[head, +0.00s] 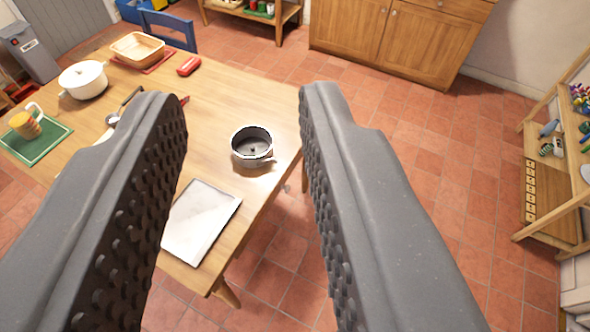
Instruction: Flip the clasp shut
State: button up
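My gripper (243,98) is open and empty, its two dark ribbed fingers wide apart in the foreground. Beyond them, a small round grey metal container (239,155) stands near the right edge of the wooden table (222,98). It shows in the gap between the fingers, farther away and not touched. A small light part sticks out at its lower right; I cannot tell whether it is the clasp, or whether it is open or shut. The left finger hides part of the table.
A white tray (200,222) lies on the table's near end. Shelves (560,160) stand at right; tiled floor is clear between.

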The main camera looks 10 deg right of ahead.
aim_at(274, 160)
jog(key=z, duration=0.5)
jog(key=i, duration=1)
jog(key=u, duration=0.1)
